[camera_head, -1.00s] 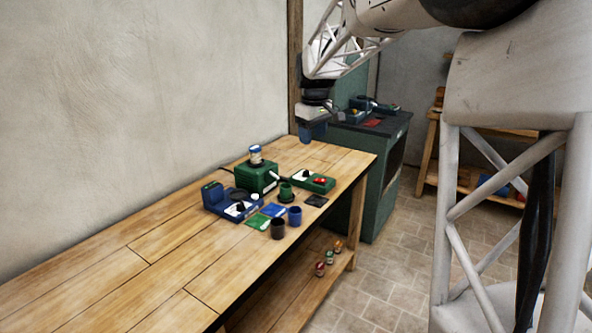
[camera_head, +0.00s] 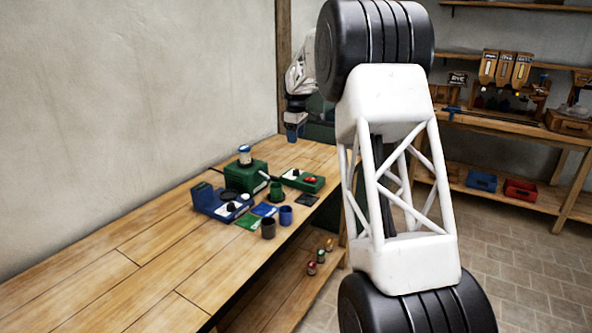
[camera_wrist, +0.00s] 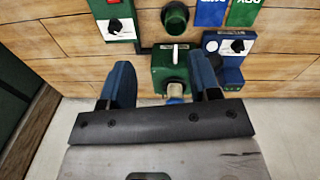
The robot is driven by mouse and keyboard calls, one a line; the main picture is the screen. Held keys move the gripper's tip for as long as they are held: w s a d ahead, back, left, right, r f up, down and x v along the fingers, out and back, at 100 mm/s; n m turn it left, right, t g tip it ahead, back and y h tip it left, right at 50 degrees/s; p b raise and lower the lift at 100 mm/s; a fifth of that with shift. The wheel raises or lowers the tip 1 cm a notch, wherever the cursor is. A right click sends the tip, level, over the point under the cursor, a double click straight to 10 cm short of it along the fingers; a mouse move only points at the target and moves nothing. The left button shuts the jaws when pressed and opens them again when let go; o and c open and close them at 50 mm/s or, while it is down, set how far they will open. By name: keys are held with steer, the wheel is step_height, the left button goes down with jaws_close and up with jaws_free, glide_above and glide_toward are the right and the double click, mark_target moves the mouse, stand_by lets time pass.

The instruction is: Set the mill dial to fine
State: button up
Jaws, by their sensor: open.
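The green mill (camera_head: 247,176) stands on the bench with a blue-capped jar (camera_head: 245,156) on top. A green control box (camera_head: 302,180) with a black dial (camera_wrist: 116,26) on a white plate and a red part sits to its right in the head view. A blue box (camera_head: 212,203) with another black dial (camera_wrist: 237,46) sits to its left. I cannot read the dial markings, nor tell which dial is the mill's.
Green and blue packets (camera_head: 264,210) lie between. The near bench is clear. Shelving (camera_head: 490,115) stands at the back right. My arm hides the middle.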

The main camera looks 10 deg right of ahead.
mark_target(296, 172)
steer(key=w+d+f+n, duration=0.1)
steer(key=w+f, duration=0.3)
steer(key=w+d+f+n, duration=0.1)
steer(key=w+f, duration=0.3)
steer(key=w, duration=0.1)
steer(key=w+d+f, duration=0.1)
steer(key=w+f, duration=0.4)
steer(key=shift+d+n+g, duration=0.25)
steer(key=shift+n+g, duration=0.05)
steer(key=shift+n, duration=0.1)
steer(key=shift+w+d+f, duration=0.15)
steer(key=shift+w+f, duration=0.4)
steer(key=shift+f, duration=0.05)
steer(key=shift+f, duration=0.1)
steer(key=shift+f, duration=3.75)
steer(key=c, duration=0.9)
